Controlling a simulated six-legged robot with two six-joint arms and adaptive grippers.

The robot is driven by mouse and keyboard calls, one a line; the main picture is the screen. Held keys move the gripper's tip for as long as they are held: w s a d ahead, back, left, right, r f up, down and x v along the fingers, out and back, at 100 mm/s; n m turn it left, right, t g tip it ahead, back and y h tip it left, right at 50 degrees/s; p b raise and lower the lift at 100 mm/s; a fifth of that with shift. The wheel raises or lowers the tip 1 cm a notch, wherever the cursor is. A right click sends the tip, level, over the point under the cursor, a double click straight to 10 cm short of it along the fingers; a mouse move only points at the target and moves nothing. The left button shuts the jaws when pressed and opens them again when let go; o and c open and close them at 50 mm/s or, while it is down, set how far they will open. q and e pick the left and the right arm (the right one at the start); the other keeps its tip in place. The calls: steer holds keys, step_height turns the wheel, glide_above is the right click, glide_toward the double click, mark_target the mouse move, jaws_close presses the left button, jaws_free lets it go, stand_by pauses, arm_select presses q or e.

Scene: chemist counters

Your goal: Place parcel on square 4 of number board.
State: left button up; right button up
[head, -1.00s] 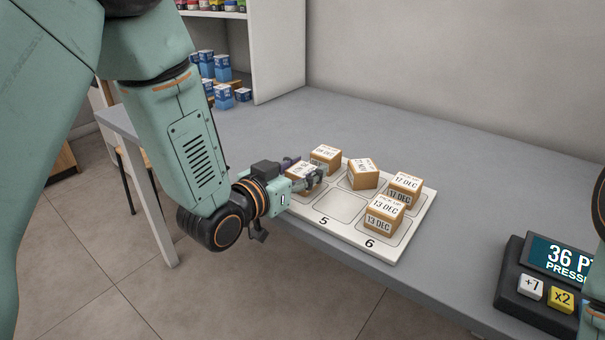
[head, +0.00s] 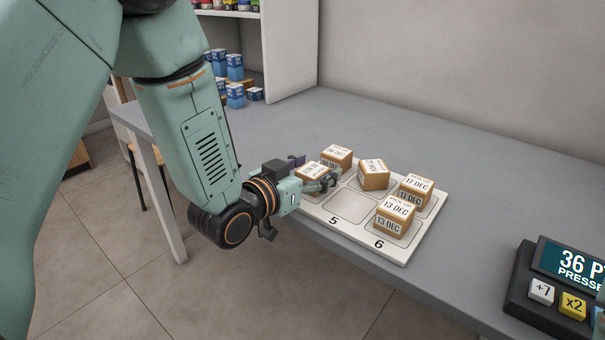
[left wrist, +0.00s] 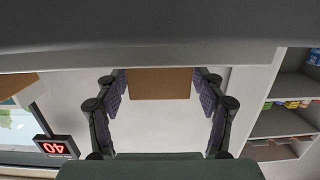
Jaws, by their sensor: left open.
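The white number board (head: 401,254) lies at the near edge of the grey counter, with the numbers 5 and 6 readable at its front. A brown parcel (head: 312,171) with a white top label sits at the board's left end, left of empty square 5 (head: 348,206); its square's number is hidden by my gripper. My left gripper (head: 316,172) is open, with its fingers on either side of this parcel. In the left wrist view a brown parcel face (left wrist: 160,83) shows between the far ends of the spread fingers. My right gripper is out of view.
Other parcels stand close by: one behind (head: 337,159), one in the back middle (head: 373,175), one dated 17 DEC (head: 414,189) and one dated 13 DEC (head: 395,216). A points display with keys (head: 541,291) is at right. The back counter is clear.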

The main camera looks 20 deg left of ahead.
arm_select(q)
steer(key=p+v, duration=0.2)
steer(key=v, duration=0.6)
steer(key=shift+s+a+r, duration=0.15)
steer(key=shift+r, duration=0.1)
steer(key=shift+p+v, duration=1.6)
steer(key=shift+v, duration=0.25)
steer(key=shift+f, duration=0.15)
steer(key=s+f+g+y, duration=0.1)
steer(key=s+f+g, duration=0.4)
steer(key=f, duration=0.6)
steer(key=s+a+f+n+g+y, duration=0.1)
steer(key=s+f+n+g+y, duration=0.1)
steer(key=s+f+g, duration=0.3)
steer(key=s+a+f+n+g+y, duration=0.1)
steer(key=s+f+g, duration=0.4)
steer(key=s+f, duration=0.6)
steer(key=s+n+y, duration=0.1)
steer(key=s, duration=0.5)
steer(key=shift+a+f, duration=0.25)
steer(key=shift+f, duration=0.05)
